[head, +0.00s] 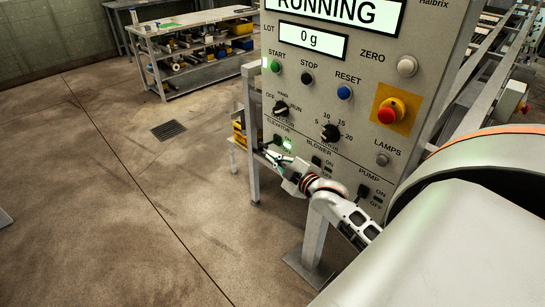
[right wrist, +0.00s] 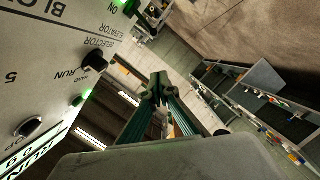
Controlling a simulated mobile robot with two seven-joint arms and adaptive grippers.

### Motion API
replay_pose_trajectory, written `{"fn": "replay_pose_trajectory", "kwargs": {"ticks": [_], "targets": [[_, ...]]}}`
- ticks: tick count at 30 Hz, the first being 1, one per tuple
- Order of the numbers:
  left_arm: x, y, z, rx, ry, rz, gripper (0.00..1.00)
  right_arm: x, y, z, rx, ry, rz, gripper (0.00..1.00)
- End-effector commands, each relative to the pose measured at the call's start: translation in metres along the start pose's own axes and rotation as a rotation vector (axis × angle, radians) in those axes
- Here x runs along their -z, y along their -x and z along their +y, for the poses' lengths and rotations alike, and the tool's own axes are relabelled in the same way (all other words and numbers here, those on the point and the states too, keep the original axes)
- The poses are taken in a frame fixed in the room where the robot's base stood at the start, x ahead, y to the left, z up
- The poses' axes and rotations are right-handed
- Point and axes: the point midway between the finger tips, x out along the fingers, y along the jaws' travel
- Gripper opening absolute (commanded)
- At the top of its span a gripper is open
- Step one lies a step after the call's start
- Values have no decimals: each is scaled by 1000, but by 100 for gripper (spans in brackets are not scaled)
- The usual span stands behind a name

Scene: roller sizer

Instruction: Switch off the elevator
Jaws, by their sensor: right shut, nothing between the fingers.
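The grey control panel (head: 345,112) stands at the right in the head view, its display reading RUNNING. The elevator switch (head: 278,140) is a small dark toggle at the panel's lower left, under the ELEVATOR label. A green lamp (head: 287,146) glows beside it; a green glow (right wrist: 124,4) also shows at the top of the right wrist view. My right gripper (head: 270,156) is shut and empty, its tips close to the switch, slightly below it. I cannot tell whether they touch. In the right wrist view the gripper (right wrist: 157,88) has its fingertips together. My left gripper is not in view.
The blower switch (head: 317,161) and pump switch (head: 363,191) are to the right. A red emergency button (head: 391,110) sits higher on the panel. A shelf bench (head: 190,50) stands behind at the left. The floor (head: 120,190) at the left is clear.

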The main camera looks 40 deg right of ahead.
Motion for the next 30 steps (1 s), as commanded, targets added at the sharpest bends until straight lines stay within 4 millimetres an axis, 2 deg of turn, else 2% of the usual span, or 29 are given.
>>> {"fn": "replay_pose_trajectory", "kwargs": {"ticks": [7,18,30], "targets": [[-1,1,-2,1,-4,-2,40,-2,-1,8,15,-63,5,0],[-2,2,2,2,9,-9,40,-7,-2,40,102,-407,3,0],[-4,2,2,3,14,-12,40,-7,-2,43,114,-461,0,0]]}}
